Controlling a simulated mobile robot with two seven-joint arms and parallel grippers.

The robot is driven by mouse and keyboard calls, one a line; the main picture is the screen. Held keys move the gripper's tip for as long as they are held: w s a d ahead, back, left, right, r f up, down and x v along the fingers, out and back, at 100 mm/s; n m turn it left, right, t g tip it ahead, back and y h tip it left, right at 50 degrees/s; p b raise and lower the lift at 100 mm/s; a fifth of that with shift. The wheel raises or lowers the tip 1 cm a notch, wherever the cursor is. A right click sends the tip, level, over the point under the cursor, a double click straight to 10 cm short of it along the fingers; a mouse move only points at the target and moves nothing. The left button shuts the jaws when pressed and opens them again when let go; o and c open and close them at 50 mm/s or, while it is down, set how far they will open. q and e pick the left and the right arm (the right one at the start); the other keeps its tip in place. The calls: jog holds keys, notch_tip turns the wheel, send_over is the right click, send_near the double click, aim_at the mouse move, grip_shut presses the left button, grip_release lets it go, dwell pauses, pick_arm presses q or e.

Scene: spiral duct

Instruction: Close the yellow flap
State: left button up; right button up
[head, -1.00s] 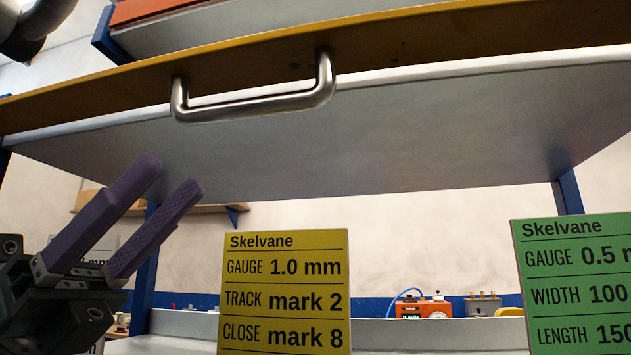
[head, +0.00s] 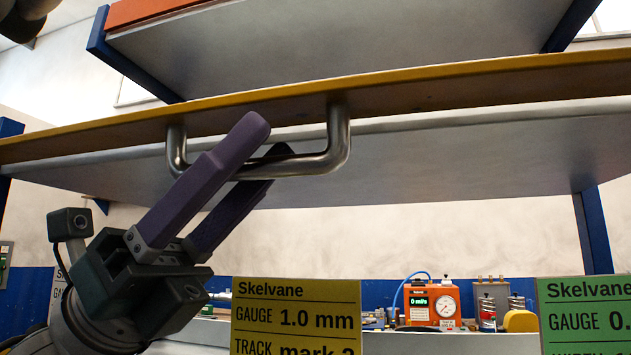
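The yellow flap (head: 420,97) spans the picture from left to right in the head view, raised and seen from below, with its yellow edge on top. A U-shaped metal handle (head: 320,162) hangs from its underside. My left gripper (head: 266,143) reaches up from the lower left to the handle. One purple finger crosses in front of the handle's bar and the other passes behind it, with a gap between the fingers. Whether either finger touches the bar cannot be told. My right gripper is not in view.
A yellow card (head: 296,318) and a green card (head: 590,315) stand in front, below the handle. An orange gauge box (head: 432,304) sits on the bench behind. A grey shelf board (head: 330,50) with blue supports is above the flap.

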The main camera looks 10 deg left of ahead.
aim_at(235, 98)
pick_arm(q)
grip_shut()
jog(key=shift+r, duration=0.1)
dwell(0.4)
